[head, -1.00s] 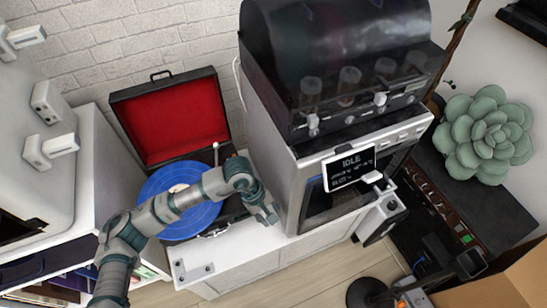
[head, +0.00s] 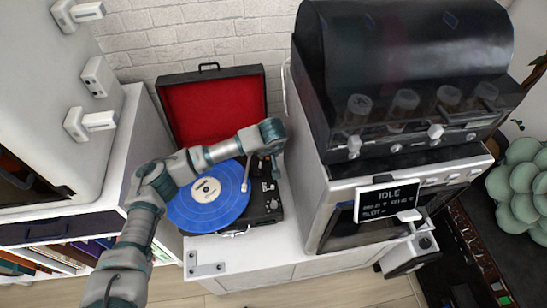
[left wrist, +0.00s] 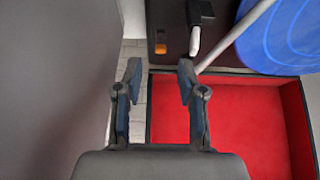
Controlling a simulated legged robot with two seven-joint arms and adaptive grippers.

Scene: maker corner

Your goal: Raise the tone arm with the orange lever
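The turntable (head: 262,208) is an open black suitcase player with a blue record (head: 183,216) and a red-lined lid (head: 215,108). Its white tone arm (head: 246,176) lies at the record's right side; I cannot tell whether it touches the record. The tone arm also crosses the left wrist view (left wrist: 236,32). The small orange lever (left wrist: 161,48) sits on the black deck, just beyond my left gripper (left wrist: 158,76) and between its fingers' lines. That gripper is open and empty. My right gripper is out of view.
A grey machine with a black hood (head: 400,75) and an IDLE display (head: 388,201) stands close to the right of the player. A white cabinet (head: 55,130) stands at left. The white counter (head: 270,247) in front of the player is mostly bare.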

